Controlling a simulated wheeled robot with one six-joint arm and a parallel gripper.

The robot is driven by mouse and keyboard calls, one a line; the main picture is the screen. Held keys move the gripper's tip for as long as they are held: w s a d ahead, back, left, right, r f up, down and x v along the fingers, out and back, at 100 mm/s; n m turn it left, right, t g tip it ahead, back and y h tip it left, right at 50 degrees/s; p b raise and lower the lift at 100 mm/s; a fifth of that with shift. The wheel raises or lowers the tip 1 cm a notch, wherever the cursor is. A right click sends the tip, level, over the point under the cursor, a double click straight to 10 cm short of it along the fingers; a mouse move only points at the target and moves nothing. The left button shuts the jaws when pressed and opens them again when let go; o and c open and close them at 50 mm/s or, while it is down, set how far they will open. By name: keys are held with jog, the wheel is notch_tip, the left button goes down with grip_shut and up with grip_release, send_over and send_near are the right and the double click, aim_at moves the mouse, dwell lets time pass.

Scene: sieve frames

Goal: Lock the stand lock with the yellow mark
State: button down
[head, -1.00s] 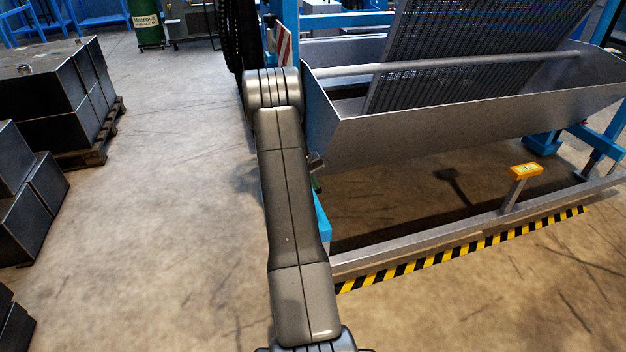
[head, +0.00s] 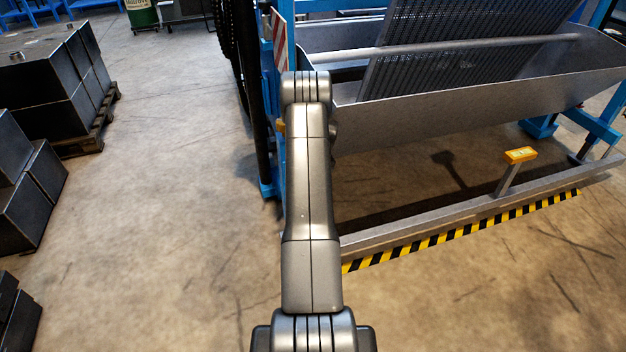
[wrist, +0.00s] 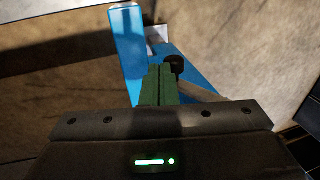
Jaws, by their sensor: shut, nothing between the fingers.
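In the wrist view, my gripper (wrist: 160,84) has its green fingers together with nothing between them. Beyond the fingertips is a blue frame part (wrist: 126,50) with a slanted blue arm. A dark round knob (wrist: 175,64) sits on it, just right of the fingertips; I cannot tell whether they touch. No yellow mark shows in the wrist view. My gripper is hidden there behind my arm.
A grey trough (head: 440,112) with a sieve panel (head: 455,50) stands right of my arm. A yellow-topped post (head: 520,155) rises from the low grey rail, edged by a striped strip (head: 460,232). Dark boxes (head: 50,85) stand at left. Floor between is clear.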

jog(key=shift+s+a+f+b, duration=0.2)
jog(key=shift+a+f+b, duration=0.5)
jog(key=shift+f, duration=0.25)
jog(key=shift+a+f+y+b, duration=0.35)
jog(key=shift+y+b, duration=0.1)
jog(key=shift+y, duration=0.35)
jog(key=shift+s+a+f+g+y, duration=0.15)
jog(key=shift+s+a+g+y, duration=0.1)
jog(key=shift+g+y, duration=0.25)
jog(key=shift+a, duration=0.1)
